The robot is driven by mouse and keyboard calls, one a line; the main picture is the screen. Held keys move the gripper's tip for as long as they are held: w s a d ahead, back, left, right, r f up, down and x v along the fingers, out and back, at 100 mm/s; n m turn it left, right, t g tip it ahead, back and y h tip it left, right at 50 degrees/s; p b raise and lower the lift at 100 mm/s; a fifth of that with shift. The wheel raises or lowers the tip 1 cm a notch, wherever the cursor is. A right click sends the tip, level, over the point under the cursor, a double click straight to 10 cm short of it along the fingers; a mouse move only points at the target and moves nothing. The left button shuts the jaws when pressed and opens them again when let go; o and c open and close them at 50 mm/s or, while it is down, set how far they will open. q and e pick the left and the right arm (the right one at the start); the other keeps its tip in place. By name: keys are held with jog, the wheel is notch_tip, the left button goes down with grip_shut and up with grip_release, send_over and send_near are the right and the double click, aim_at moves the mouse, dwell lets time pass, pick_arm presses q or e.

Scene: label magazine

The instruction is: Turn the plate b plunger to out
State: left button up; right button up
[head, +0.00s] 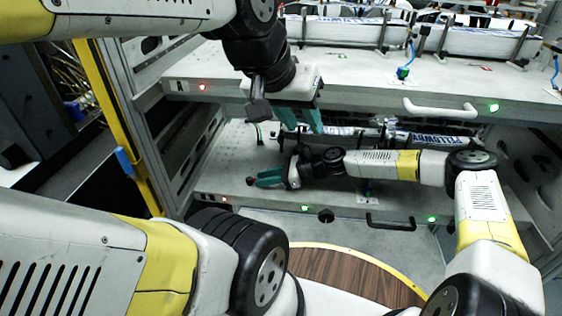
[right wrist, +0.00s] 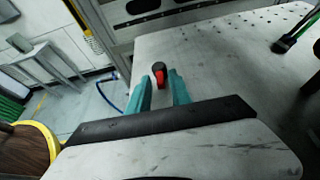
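The plate b plunger, a small knob with a black top and red side (right wrist: 159,75), stands near the left edge of the lower plate (head: 225,178). In the head view its dark top (head: 250,181) shows just left of the right gripper's fingertips. My right gripper (head: 262,178) reaches in from the right, low over the lower plate. In the right wrist view its teal fingers (right wrist: 160,84) are apart, with the knob between and just beyond their tips; contact cannot be told. My left gripper (head: 302,122) hangs at the upper plate's front edge, fingers apart and empty.
The upper plate (head: 350,72), with a white handle (head: 440,108), overhangs the lower one. A wrapped stack (head: 430,138) lies behind my right arm. The lower plate has a black handle (head: 390,222).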

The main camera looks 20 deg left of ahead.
grip_shut()
jog(key=shift+w, duration=0.1)
jog(key=shift+w+a+n+g+h, duration=0.15)
jog(key=shift+w+n+g+h, duration=0.15)
jog(key=shift+n+g, duration=0.35)
jog(key=shift+w+a+n+g+h, duration=0.1)
jog(key=shift+w+n+g+h, duration=0.15)
jog(key=shift+n+g, duration=0.4)
jog(key=shift+w+a+r+n+g+h, duration=0.1)
jog(key=shift+w+a+n+g+h, duration=0.1)
jog(key=shift+n+g+h, duration=0.3)
jog(key=shift+w+a+f+n+g+h, duration=0.1)
jog(key=shift+w+n+g+h, duration=0.1)
jog(key=shift+n+g, duration=0.5)
jog(key=shift+w+a+r+n+g+h, duration=0.1)
jog(key=shift+w+a+n+g+h, duration=0.1)
jog(key=shift+n+g+h, duration=0.25)
jog(key=shift+n, duration=0.25)
jog(key=shift+o, duration=1.5)
grip_release()
jog(key=shift+v, duration=3.95)
jog(key=shift+w, duration=0.1)
